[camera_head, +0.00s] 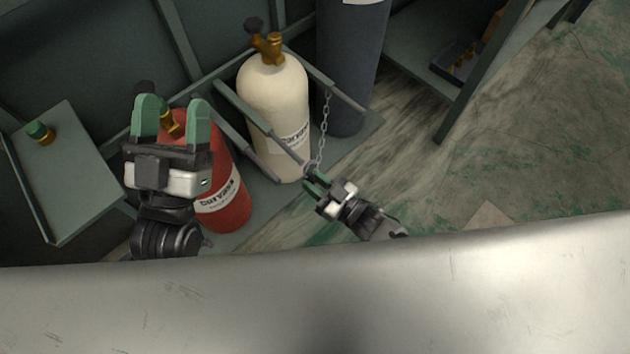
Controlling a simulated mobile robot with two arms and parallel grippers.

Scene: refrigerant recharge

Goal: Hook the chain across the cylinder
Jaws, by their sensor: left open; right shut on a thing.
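A white cylinder (268,98) with a brass valve stands upright between the rails of a rack. The chain (324,132) hangs from the rail on the cylinder's right side and runs down to my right gripper (314,183). My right gripper is shut on the chain's lower end, in front of the white cylinder's base at its right. The chain is slack and not across the cylinder's front. My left gripper (172,112) is open, fingers pointing up, in front of a red cylinder (222,190); it hides part of that cylinder and its valve.
A dark grey cylinder (348,60) stands right of the white one. Rack rails (262,128) project between the cylinders. A tray (66,180) with a green-capped brass fitting (40,132) is at left. A shelf (425,60) is at upper right. The floor (500,150) at right is clear.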

